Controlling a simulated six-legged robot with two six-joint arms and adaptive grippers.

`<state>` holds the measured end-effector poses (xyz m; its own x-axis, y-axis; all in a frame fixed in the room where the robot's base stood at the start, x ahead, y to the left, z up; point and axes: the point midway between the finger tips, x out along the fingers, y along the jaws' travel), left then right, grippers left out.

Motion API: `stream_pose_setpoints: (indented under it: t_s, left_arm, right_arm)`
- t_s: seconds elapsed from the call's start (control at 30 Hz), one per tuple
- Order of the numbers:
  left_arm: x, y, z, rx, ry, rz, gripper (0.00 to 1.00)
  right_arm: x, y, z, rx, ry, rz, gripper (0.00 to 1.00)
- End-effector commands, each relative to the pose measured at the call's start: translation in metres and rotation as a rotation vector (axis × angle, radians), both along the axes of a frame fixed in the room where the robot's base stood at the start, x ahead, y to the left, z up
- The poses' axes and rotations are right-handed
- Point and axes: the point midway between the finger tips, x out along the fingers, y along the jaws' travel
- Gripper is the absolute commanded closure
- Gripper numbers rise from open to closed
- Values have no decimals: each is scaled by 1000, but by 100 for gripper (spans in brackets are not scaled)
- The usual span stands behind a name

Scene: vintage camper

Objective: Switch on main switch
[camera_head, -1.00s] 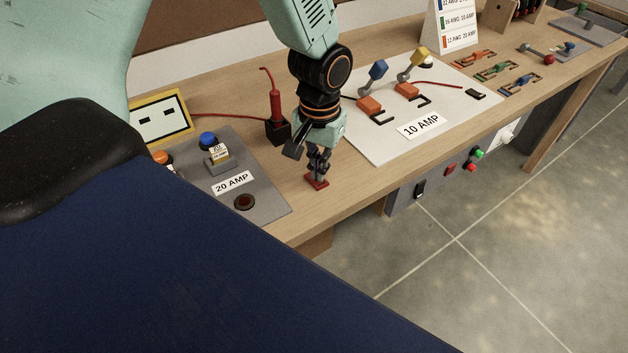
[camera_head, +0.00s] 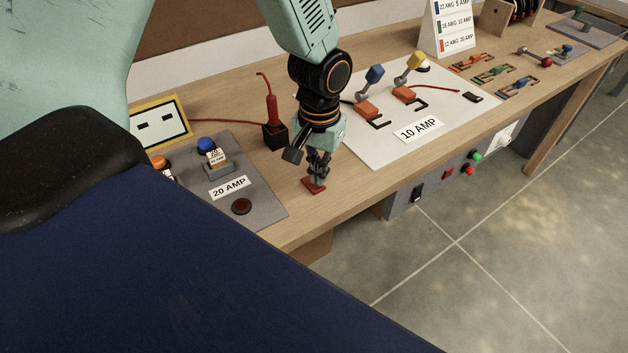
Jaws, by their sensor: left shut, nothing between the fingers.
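No switch in view carries a readable "main" label. A black rocker switch (camera_head: 418,192) sits at the left end of the grey panel (camera_head: 401,203) below the bench's front edge. I cannot tell whether it is on or off. My left gripper (camera_head: 315,178) points down over the bench, left of the white 10 AMP board. Its fingers are shut, right over a small flat red piece (camera_head: 313,187); I cannot tell whether they touch it. The gripper is apart from the rocker switch, to its upper left. My right gripper is not in view.
The grey panel also has a red button (camera_head: 448,173) and a green one (camera_head: 476,155). The white board (camera_head: 375,155) and the grey 20 AMP board (camera_head: 265,215) flank my gripper. A red probe (camera_head: 271,110) stands in a black block. Open floor lies in front.

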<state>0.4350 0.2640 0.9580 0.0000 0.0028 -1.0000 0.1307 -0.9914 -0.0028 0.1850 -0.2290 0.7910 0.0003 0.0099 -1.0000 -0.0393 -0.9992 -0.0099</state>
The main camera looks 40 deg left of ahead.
Motion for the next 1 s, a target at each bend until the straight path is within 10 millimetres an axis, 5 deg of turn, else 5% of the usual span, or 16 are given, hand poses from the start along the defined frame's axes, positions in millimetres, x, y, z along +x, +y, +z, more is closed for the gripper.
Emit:
stream_pose_setpoints:
  t_s: [1.0]
  left_arm:
    - [0,0,-8,0,0,0,100]
  right_arm:
    - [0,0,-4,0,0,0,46]
